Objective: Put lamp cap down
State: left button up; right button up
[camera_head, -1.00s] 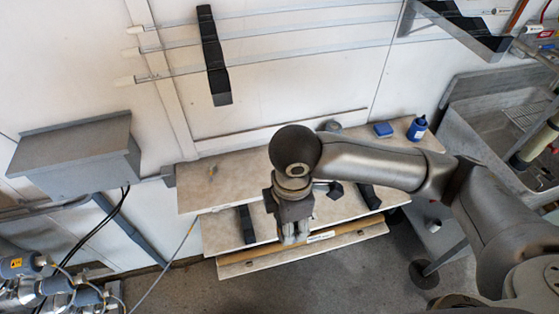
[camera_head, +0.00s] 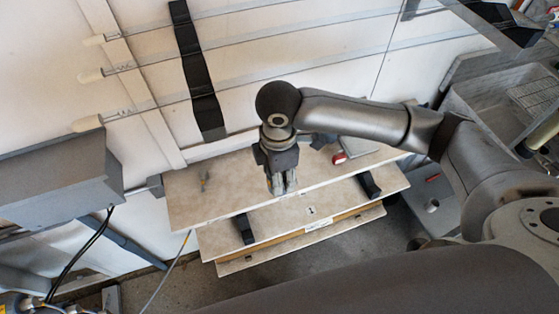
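My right gripper (camera_head: 282,188) points down over the front part of the upper bench board (camera_head: 225,195). Its fingers look close together, but I cannot tell whether they are shut or hold anything. I cannot make out a loose lamp cap for certain. A small red and white round item (camera_head: 339,158) lies on the bench right of the gripper, partly near the arm. My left gripper is out of view.
A lower shelf (camera_head: 285,218) with black brackets (camera_head: 244,229) sits below the bench. A grey box (camera_head: 60,180) is on the wall at left. A metal sink (camera_head: 510,95) stands at right. The bench's left part is mostly clear.

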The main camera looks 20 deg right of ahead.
jog(key=w+d+f, duration=0.1)
jog(key=w+f, duration=0.1)
jog(key=w, duration=0.1)
jog(key=w+d+f+p, duration=0.1)
jog(key=w+f, duration=0.2)
jog(key=w+d+f, duration=0.1)
jog(key=w+f, duration=0.1)
jog(key=f, duration=0.1)
jog(key=shift+w+d+p, duration=0.25)
jog(key=shift+w+p, duration=0.05)
jog(key=shift+w, duration=0.1)
notch_tip(320, 180, down, 2)
jog(key=shift+p, duration=0.55)
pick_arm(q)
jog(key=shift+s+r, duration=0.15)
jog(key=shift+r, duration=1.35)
pick_arm(e)
jog(key=shift+f, duration=0.5)
jog(key=shift+f, duration=0.1)
jog(key=o, duration=1.2)
